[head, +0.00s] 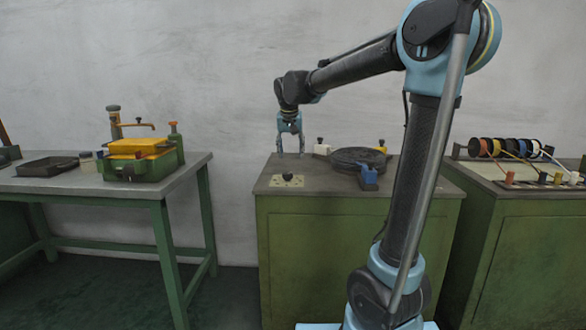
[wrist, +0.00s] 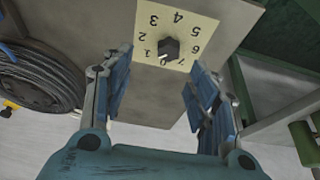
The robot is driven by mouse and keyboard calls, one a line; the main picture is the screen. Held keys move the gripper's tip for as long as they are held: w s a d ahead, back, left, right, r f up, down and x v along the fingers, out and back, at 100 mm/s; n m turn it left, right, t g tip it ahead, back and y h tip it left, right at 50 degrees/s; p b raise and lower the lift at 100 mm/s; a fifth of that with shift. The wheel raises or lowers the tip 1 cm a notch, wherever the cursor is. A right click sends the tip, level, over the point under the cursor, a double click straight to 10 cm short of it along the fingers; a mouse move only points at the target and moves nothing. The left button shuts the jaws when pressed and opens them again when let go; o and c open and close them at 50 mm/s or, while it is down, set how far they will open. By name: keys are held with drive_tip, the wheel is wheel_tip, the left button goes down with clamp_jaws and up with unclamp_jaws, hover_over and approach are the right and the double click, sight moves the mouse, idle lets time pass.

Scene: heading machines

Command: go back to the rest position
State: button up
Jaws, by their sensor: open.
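My gripper (head: 290,152) hangs pointing down above the green cabinet (head: 350,240) in the middle of the head view, open and empty. In the wrist view, its blue fingers (wrist: 160,92) stand wide apart. Below it on the cabinet top is a cream dial plate (head: 287,180) with a black knob. The wrist view shows the plate (wrist: 200,25) with its numbers and the knob (wrist: 168,48) between the fingers, apart from them. My arm crosses the right half of the head view and hides part of the cabinet.
A black coiled hose (head: 355,157) and a blue block (head: 368,176) are on the cabinet top. At left, a table (head: 190,170) holds a green and yellow box (head: 140,160) and a dark tray (head: 48,166). At right, another green cabinet (head: 530,245) carries coloured spools (head: 505,147).

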drive_tip(key=s+d+f+g, duration=0.1)
drive_tip(key=s+d+f, duration=0.3)
drive_tip(key=s+d, duration=0.4)
drive_tip(key=s+d+f, duration=0.4)
drive_tip(key=s+d, duration=0.4)
drive_tip(key=s+d+f, duration=0.3)
drive_tip(key=s+f, duration=0.4)
drive_tip(key=s, duration=0.2)
drive_tip(key=s+d+f+g, duration=0.1)
drive_tip(key=s+d+f, duration=0.2)
drive_tip(key=s+f, duration=0.5)
drive_tip(key=shift+s+d+f+n, duration=0.25)
drive_tip(key=shift+s+f+n, duration=0.05)
drive_tip(key=shift+s, duration=0.5)
drive_tip(key=shift+w+f, duration=0.2)
drive_tip(key=shift+w, duration=0.3)
